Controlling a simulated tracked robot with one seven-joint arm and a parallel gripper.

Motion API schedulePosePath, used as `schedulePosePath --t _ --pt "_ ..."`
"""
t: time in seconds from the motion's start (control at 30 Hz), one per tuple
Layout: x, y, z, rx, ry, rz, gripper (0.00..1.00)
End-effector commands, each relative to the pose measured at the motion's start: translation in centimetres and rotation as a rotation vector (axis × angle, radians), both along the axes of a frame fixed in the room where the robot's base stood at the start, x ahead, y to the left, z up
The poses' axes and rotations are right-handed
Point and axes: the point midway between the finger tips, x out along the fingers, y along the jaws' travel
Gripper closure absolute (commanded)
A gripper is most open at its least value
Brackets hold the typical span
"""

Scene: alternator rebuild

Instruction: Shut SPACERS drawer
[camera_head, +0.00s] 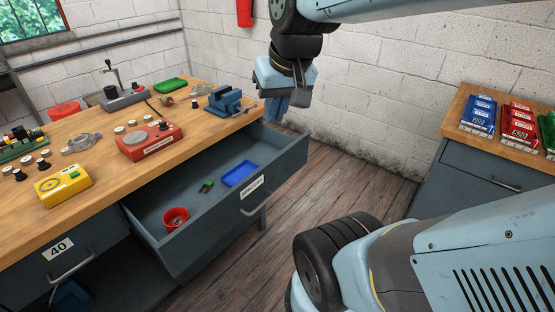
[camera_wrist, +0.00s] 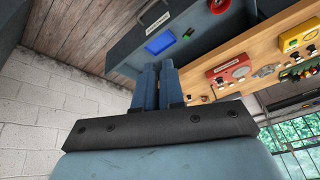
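A grey drawer (camera_head: 212,225) stands pulled out from under the wooden workbench (camera_head: 100,215). Its front carries a white label (camera_head: 251,187), too small to read for certain, and a handle. Inside lie a red bowl (camera_head: 175,218), a small green item (camera_head: 206,187) and a blue tray (camera_head: 239,174). My gripper (camera_head: 276,122) is in the air beyond the drawer's far end, apart from it, with its fingers pointing down. In the wrist view, which looks upside down, my gripper's two blue fingers (camera_wrist: 158,68) are close together with nothing between them. The drawer front (camera_wrist: 125,48) shows beyond them.
The benchtop holds a blue vise (camera_head: 224,101), a red box (camera_head: 150,141), a yellow box (camera_head: 63,185) and small parts. Another drawer, labelled 40 (camera_head: 59,248), is below. A side cabinet (camera_head: 480,165) with colored packets stands right. Wooden floor (camera_head: 315,180) is clear between.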

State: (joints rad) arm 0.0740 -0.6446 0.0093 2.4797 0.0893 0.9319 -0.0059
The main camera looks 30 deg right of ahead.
Motion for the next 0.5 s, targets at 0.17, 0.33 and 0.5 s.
schedulePosePath --t 0.17,0.33,0.5 --pt "2.2 -0.5 -2.3 0.109 0.135 -0.106 1.00" --pt "4.2 -1.2 -4.5 0.226 0.248 -0.208 1.00" --pt "6.1 -2.2 -6.6 0.354 0.349 -0.314 1.00"
